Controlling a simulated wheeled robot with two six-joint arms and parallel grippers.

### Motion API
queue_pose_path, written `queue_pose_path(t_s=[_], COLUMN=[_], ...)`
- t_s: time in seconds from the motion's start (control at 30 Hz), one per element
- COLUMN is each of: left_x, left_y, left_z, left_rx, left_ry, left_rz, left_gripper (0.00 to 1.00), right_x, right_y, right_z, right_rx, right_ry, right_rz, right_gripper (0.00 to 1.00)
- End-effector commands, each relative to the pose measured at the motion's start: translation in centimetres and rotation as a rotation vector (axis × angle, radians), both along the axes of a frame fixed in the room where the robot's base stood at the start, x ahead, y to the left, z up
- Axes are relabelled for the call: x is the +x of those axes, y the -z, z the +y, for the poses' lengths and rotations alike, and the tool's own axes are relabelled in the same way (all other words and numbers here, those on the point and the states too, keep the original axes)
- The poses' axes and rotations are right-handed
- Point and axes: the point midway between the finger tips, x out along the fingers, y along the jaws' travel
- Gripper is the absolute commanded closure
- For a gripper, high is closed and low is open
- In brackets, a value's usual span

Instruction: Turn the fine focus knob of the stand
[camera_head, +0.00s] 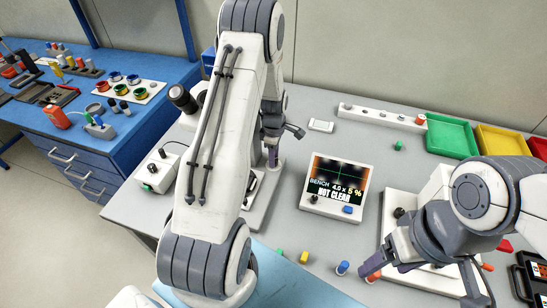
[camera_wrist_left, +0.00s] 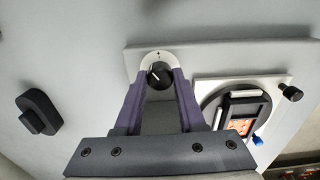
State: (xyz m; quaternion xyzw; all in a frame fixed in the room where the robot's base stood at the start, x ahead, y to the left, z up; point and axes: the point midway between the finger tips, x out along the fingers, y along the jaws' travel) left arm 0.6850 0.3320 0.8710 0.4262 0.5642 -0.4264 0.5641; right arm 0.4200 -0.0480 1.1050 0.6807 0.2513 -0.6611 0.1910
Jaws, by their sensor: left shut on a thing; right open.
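The fine focus knob (camera_wrist_left: 158,74) is a small black knob with a pale pointer line, on a white dial plate with a mark. In the left wrist view my left gripper (camera_wrist_left: 160,84) has its two purple fingers on either side of the knob, shut on it. In the head view this gripper (camera_head: 273,155) is beside the stand, whose base (camera_head: 262,205) shows; my arm hides most of the stand and the knob. My right gripper (camera_head: 388,267) is open, low over the table at the right.
A screen (camera_head: 338,187) reads "NOT CLEAR". The left wrist view shows a stage with an orange chip (camera_wrist_left: 240,127) and a larger black knob (camera_wrist_left: 38,112). Small coloured pegs (camera_head: 343,267) stand near the front. A green tray (camera_head: 452,138) and yellow tray (camera_head: 503,142) are at back right.

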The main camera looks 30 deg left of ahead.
Motion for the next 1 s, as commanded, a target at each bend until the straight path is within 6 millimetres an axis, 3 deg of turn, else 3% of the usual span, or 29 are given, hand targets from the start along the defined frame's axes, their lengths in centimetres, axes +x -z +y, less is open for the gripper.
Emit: queue_pose_path(t_s=[1.0], left_x=[-0.07], left_y=[-0.04], left_z=[0.05], left_rx=[0.0], left_ry=[0.963], left_rz=[0.0], left_gripper=[1.0], right_x=[0.0], right_y=[1.13], right_z=[0.0], right_rx=[0.0], right_ry=[0.0], right_rz=[0.0], right_gripper=[0.27])
